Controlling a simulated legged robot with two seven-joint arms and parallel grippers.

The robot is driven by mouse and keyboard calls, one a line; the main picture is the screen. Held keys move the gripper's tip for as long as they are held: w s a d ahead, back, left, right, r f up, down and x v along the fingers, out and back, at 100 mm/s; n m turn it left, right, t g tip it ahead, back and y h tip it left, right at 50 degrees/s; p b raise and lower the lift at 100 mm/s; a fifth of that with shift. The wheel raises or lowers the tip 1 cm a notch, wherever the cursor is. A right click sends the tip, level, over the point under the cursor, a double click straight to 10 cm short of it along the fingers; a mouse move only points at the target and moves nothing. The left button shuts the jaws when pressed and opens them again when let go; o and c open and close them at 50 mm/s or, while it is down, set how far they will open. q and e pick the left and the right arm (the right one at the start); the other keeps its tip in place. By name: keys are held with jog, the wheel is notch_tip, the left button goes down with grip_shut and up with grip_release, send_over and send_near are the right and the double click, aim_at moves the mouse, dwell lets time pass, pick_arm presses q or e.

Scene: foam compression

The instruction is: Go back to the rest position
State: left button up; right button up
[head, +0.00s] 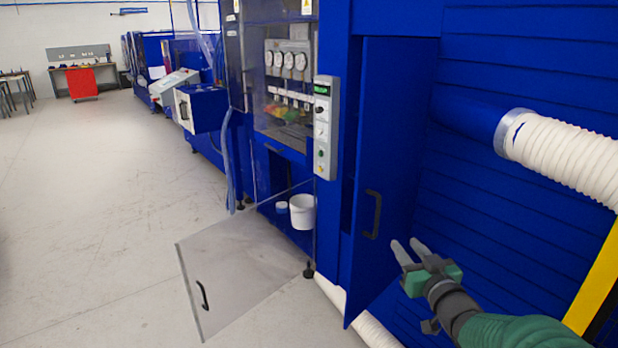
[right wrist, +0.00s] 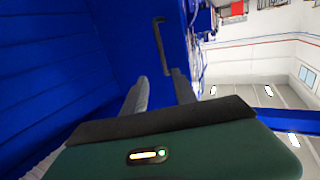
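My right gripper (head: 408,249) is in the lower right of the head view, in front of the blue door (head: 390,160) and a little right of and below its black handle (head: 372,214). Its two fingers are apart with nothing between them. In the right wrist view the fingers (right wrist: 159,92) also stand apart and empty, with the door handle (right wrist: 159,45) beyond their tips. The gripper appears clear of the handle. My left gripper is not in view.
A clear panel door (head: 245,262) with a black handle hangs open low in front of the machine. A white bucket (head: 302,212) stands inside the lower opening. A white ribbed hose (head: 565,155) is at the right. The floor (head: 90,220) at left is free.

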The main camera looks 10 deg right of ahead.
jog(key=s+a+f+g+p, duration=0.2)
jog(key=s+a+f+g, duration=0.2)
jog(key=s, duration=0.4)
jog(key=s+a+f+g+p, duration=0.2)
jog(key=s+a+f+g, duration=0.3)
jog(key=s, duration=0.4)
jog(key=s+a+f+g+p, duration=0.3)
jog(key=s+a+f+g, duration=0.2)
jog(key=s+f, duration=0.2)
jog(key=shift+s+f+g, duration=0.4)
jog(key=shift+s, duration=0.8)
